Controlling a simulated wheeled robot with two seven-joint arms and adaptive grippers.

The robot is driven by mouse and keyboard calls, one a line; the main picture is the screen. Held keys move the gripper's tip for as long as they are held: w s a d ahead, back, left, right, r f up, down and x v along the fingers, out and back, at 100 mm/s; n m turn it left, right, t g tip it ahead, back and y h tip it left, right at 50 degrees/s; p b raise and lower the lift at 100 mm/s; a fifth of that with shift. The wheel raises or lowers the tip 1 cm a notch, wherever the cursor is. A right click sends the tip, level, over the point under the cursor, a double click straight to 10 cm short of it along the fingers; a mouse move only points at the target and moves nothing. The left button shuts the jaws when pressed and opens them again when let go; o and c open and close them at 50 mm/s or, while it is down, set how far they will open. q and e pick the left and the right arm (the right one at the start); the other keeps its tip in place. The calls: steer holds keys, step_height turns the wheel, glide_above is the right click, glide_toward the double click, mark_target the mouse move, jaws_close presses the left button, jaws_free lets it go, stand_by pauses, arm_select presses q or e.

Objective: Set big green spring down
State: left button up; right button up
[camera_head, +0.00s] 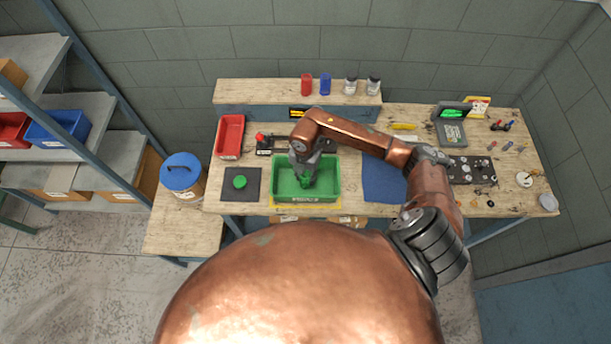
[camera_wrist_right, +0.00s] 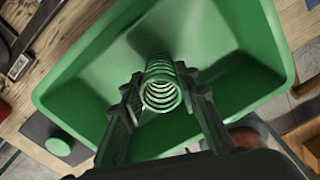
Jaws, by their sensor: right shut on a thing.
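The big green spring (camera_wrist_right: 161,86) is between the fingers of my right gripper (camera_wrist_right: 165,100) in the right wrist view, and the gripper is shut on it. In the head view my right gripper (camera_head: 304,172) points down into the green tray (camera_head: 333,190), with a bit of green at its tips. In the right wrist view the spring is over the inside of the green tray (camera_wrist_right: 75,70). I cannot tell whether the spring touches the tray's floor. My left gripper is not in view.
A dark square mat (camera_head: 254,193) with a green round piece (camera_head: 240,182) lies left of the tray. A red tray (camera_head: 230,137) stands behind it, and a blue mat (camera_head: 383,180) lies right. A shelf (camera_head: 258,94) with several small containers runs along the back.

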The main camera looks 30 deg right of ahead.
steer(key=shift+f, duration=0.15)
steer(key=o, duration=1.3)
steer(key=shift+r, duration=0.2)
step_height(320, 180, up, 12)
steer(key=shift+w+b, duration=0.1)
steer(key=shift+b, duration=1)
